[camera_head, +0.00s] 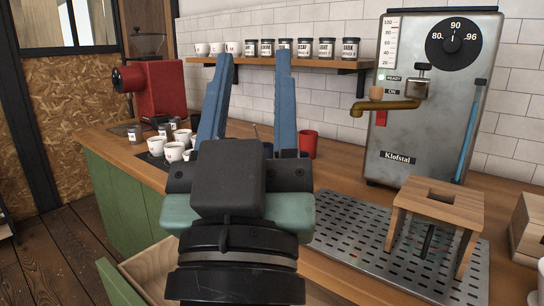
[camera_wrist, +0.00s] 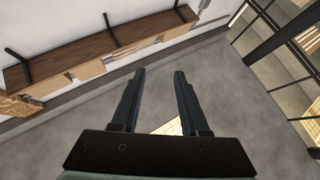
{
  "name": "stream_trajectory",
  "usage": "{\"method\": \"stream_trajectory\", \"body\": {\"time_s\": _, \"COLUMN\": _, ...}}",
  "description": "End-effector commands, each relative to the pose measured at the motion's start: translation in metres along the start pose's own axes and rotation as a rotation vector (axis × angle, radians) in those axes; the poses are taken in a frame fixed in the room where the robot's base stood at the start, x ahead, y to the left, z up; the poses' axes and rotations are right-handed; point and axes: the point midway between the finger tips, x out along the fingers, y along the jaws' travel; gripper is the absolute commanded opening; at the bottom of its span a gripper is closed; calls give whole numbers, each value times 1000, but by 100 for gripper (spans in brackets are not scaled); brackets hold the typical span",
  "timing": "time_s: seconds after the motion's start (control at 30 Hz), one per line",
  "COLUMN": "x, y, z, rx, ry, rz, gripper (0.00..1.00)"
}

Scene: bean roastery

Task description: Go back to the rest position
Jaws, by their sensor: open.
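My gripper (camera_head: 247,100) is raised in the middle of the head view, its two blue fingers pointing up and apart with nothing between them. The wrist view also shows the gripper (camera_wrist: 159,75) open and empty, in front of grey surfaces, a wooden shelf with black brackets and dark-framed windows. In the head view my wrist and gripper hide part of the wooden counter (camera_head: 345,185) and some of the things on it.
A steel machine (camera_head: 400,130) with a dial stands right, by a wooden stand (camera_head: 440,205) on a perforated tray (camera_head: 330,237). White cups, a red cup (camera_head: 307,144) and a red grinder (camera_head: 160,90) stand on the counter. A drawer (camera_head: 150,268) is open below; jars line the shelf (camera_head: 300,62).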

Motion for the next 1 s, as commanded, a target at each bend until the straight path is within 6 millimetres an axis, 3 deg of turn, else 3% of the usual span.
{"method": "stream_trajectory", "body": {"time_s": 0.03, "x": 3, "y": 12, "z": -28, "rx": 34, "ry": 67, "rz": 4, "gripper": 45}}
{"method": "stream_trajectory", "body": {"time_s": 0.13, "x": 6, "y": 27, "z": -77, "rx": 96, "ry": 175, "rz": -9, "gripper": 45}}
{"method": "stream_trajectory", "body": {"time_s": 0.37, "x": 47, "y": 26, "z": -118, "rx": 93, "ry": 149, "rz": -13, "gripper": 45}}
{"method": "stream_trajectory", "body": {"time_s": 0.8, "x": 125, "y": 32, "z": -215, "rx": 92, "ry": 146, "rz": -14, "gripper": 45}}
{"method": "stream_trajectory", "body": {"time_s": 1.0, "x": 141, "y": 34, "z": -234, "rx": 92, "ry": 145, "rz": -14, "gripper": 45}}
